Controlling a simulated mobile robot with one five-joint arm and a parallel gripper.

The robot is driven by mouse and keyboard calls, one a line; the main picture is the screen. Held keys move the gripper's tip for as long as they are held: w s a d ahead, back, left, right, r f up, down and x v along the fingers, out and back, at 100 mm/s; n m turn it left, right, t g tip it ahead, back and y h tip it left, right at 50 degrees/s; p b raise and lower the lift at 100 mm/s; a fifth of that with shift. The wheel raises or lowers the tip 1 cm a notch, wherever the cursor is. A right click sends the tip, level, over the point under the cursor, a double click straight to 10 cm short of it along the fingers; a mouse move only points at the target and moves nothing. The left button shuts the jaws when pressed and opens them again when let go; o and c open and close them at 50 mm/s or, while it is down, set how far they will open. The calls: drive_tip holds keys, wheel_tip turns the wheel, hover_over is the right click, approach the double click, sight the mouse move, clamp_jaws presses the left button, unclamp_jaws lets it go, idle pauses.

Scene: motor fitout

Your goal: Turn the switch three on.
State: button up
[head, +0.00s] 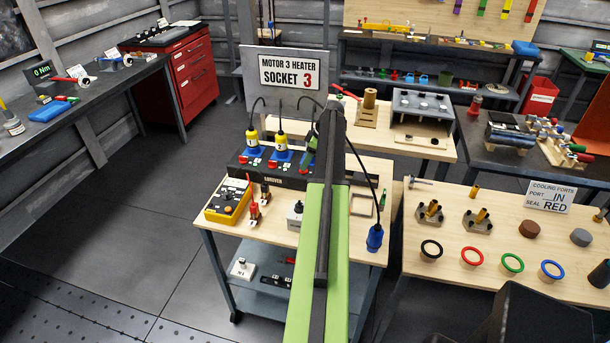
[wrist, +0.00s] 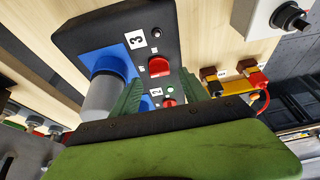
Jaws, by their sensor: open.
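In the wrist view, switch three is a red rocker (wrist: 158,67) on the black socket panel (wrist: 85,35), beside a white label "3" (wrist: 136,39). A small pale lamp (wrist: 155,50) sits by it. I cannot tell the rocker's position. My gripper (wrist: 160,80) is open, its green fingers on either side of the panel's switch row, tips close to switch three. Contact cannot be made out. Red switch two (wrist: 168,103) shows between the fingers, partly hidden by the gripper. In the head view, my arm hides the panel's right end; the panel (head: 262,178) stands on the wooden table.
A blue socket with a grey body (wrist: 103,90) stands beside switch three. Yellow plugs (head: 253,137) with cables fill two sockets at left. A sign (head: 289,73) reads "MOTOR 3 HEATER SOCKET 3".

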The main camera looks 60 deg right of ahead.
drive_tip(key=b+x, duration=0.1)
drive_tip(key=x, duration=0.2)
drive_tip(key=shift+d, duration=0.1)
drive_tip(key=shift+r, duration=0.15)
drive_tip(key=shift+s, duration=0.1)
